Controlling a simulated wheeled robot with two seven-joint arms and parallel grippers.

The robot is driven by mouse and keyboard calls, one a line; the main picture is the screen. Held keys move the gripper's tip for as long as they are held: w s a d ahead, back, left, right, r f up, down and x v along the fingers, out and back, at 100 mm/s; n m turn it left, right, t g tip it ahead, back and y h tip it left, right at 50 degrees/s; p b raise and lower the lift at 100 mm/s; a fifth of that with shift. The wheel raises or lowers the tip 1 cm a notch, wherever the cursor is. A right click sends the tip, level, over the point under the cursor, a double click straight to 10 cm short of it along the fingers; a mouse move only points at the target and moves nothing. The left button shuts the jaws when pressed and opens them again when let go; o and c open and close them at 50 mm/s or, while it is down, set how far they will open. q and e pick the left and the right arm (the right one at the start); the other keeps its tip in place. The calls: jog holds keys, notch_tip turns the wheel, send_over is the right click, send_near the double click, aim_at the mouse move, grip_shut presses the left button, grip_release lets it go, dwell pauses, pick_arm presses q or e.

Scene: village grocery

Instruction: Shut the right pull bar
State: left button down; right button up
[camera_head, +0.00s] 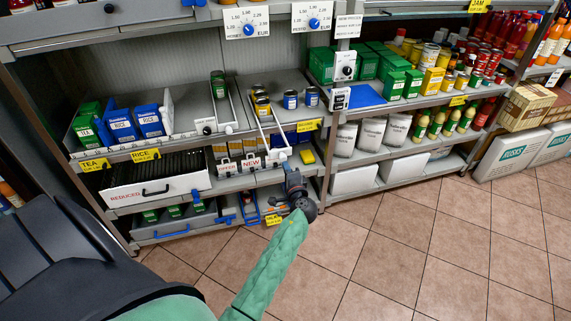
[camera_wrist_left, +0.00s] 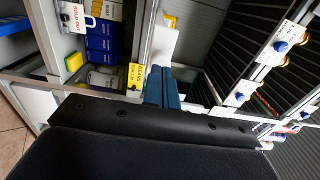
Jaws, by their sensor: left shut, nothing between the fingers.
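In the head view, two white pull bars belong to the middle shelf. The left one (camera_head: 206,126) sits with its front at the shelf edge. The right pull bar (camera_head: 264,123) is a long pale frame that sticks out past the shelf edge, beside yellow-topped cans (camera_head: 262,105). My left gripper (camera_head: 285,164) is shut and empty at the front end of the right bar; whether it touches the bar cannot be told. In the left wrist view the blue fingers (camera_wrist_left: 161,86) are together, close to a pale rail. My right gripper is not in view.
Below is a white REDUCED drawer (camera_head: 155,190) with a dark handle. A yellow price tag (camera_head: 307,125) hangs on the shelf edge, and a yellow box (camera_head: 307,156) lies on the lower shelf. Tiled floor (camera_head: 400,240) at the right front is clear.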

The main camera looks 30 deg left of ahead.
aim_at(280, 154)
pick_arm(q)
jog(key=shift+x, duration=0.8)
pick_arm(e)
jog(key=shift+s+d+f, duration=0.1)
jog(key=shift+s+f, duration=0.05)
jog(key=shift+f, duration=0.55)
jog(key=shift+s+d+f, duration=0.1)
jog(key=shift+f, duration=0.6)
